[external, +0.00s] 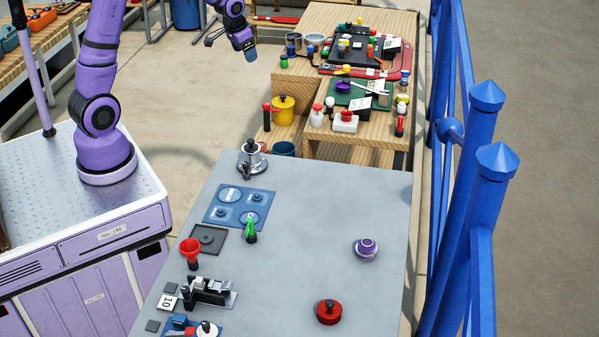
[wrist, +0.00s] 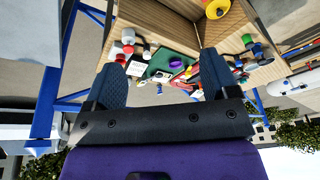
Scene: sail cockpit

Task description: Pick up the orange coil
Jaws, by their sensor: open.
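I cannot pick out an orange coil for certain in either view. My gripper (external: 248,50) hangs in the air at the top of the external view, left of the far wooden bench (external: 375,20). It is far from the grey table (external: 310,210). In the wrist view my two dark fingers (wrist: 163,60) stand wide apart with nothing held between them. Beyond them, small items lie on a wooden bench, among them a green mat (wrist: 160,62).
A yellow pot (external: 284,109) stands behind. Blue railing (external: 482,210) borders the right. The table's right half is mostly clear.

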